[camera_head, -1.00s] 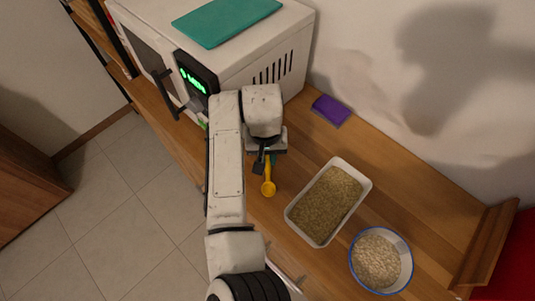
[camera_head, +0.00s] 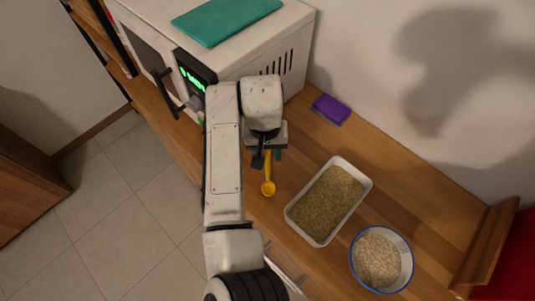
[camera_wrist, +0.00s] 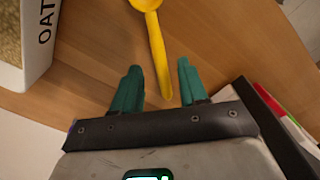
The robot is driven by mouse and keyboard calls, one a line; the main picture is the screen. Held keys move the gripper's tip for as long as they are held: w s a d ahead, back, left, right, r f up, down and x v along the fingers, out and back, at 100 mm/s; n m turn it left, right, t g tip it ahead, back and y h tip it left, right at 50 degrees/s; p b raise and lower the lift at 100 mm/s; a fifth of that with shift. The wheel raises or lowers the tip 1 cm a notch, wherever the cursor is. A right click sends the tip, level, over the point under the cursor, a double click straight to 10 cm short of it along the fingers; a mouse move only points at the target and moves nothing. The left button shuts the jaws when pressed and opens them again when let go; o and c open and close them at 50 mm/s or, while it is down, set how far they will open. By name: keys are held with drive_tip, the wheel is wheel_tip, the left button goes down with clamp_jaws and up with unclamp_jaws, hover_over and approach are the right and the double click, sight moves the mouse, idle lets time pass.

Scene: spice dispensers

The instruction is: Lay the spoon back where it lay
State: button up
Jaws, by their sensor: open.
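The yellow spoon (camera_head: 268,186) lies on the wooden counter (camera_head: 285,225), left of the white rectangular tub. In the wrist view the spoon (camera_wrist: 156,45) has its bowl at the top edge and its handle running down toward the jaws. My gripper (camera_wrist: 158,80) is open, with a green finger on each side of the handle's end and a gap on both sides. In the head view my gripper (camera_head: 267,158) is above the counter at the handle end, partly hidden by my arm. I cannot tell its exact height above the spoon.
The white tub (camera_head: 290,212) of brown grain and a blue-rimmed bowl (camera_head: 408,262) of pale flakes stand to the right. A purple sponge (camera_head: 331,109) lies by the wall. A white microwave (camera_head: 245,62) with a green board (camera_head: 225,20) on top stands behind.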

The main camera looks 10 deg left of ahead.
wheel_tip(320, 180, up, 10)
drive_tip(key=shift+a+b, duration=0.15)
drive_tip(key=shift+b, duration=0.3)
